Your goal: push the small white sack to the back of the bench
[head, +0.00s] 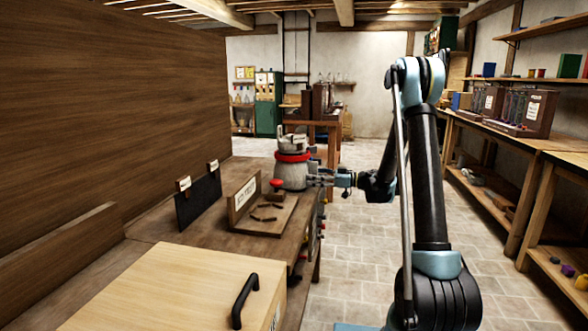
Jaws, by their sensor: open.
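The small white sack (292,173) stands upright on the wooden bench (222,184), toward its far end near the right edge. It is greyish white with a red band round its neck and a bunched top. My gripper (316,180) is just to the right of the sack, low beside it, with its fingers toward it. It is open with nothing seen between the fingers. I cannot tell whether it touches the sack.
A wooden tray (284,218) with a labelled board and a red-topped thing (276,185) stands in front of the sack. Dark upright panels (199,197) stand further left. A pale box with a black handle (245,296) fills the near bench. A tall wooden wall (110,110) closes the left side.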

